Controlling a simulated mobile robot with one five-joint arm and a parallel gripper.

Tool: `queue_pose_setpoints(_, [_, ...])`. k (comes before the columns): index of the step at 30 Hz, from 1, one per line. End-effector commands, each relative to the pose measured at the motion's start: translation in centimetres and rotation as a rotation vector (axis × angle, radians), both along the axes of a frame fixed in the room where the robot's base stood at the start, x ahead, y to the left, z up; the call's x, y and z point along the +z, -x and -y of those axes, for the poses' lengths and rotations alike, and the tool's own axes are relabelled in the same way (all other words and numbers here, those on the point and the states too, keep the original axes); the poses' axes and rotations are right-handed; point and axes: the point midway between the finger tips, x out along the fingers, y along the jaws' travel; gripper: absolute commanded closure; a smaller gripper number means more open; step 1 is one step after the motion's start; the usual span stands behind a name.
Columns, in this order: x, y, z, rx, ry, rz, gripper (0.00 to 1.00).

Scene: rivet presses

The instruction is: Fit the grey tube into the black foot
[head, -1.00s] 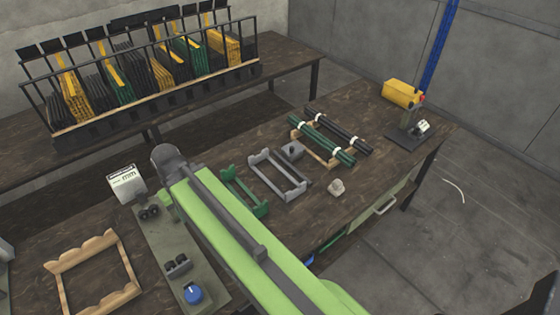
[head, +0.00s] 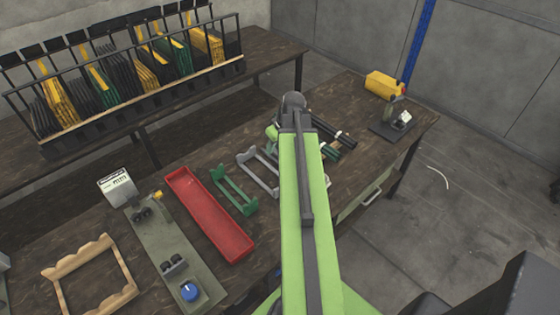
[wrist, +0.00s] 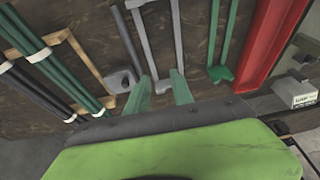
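My gripper (wrist: 160,90) shows in the wrist view as two green fingers standing apart with nothing held between them. They are near the end of a grey cradle (wrist: 176,45), which also shows in the head view (head: 258,170). A slim dark grey bar (wrist: 122,36) lies left of that cradle in the wrist view; I cannot tell whether it is the grey tube. A small grey block (wrist: 121,81) is near the bar's lower end. I cannot pick out the black foot with certainty. In the head view my arm hides the fingers and part of the table.
A wooden rack (wrist: 84,58) holds green and black tubes with white bands. A green cradle (head: 234,190) and an empty red tray (head: 209,214) lie left of my arm. An empty wooden rack (head: 68,270) is at lower left.

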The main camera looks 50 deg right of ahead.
Motion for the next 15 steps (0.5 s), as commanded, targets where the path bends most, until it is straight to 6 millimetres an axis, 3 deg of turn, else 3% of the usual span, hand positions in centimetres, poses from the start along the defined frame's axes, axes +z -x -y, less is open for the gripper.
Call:
queue_pose_setpoints(1, [0.6,1.2,2.4,-0.015,0.011,0.018,0.72])
queue_pose_setpoints(5, [1.0,3.2,5.5,-0.021,0.034,0.046,0.72])
queue_pose_setpoints(11, [0.9,3.6,6.2,-0.021,0.041,0.052,0.72])
queue_pose_setpoints(15, [-0.6,3.1,6.3,-0.02,0.041,0.051,0.72])
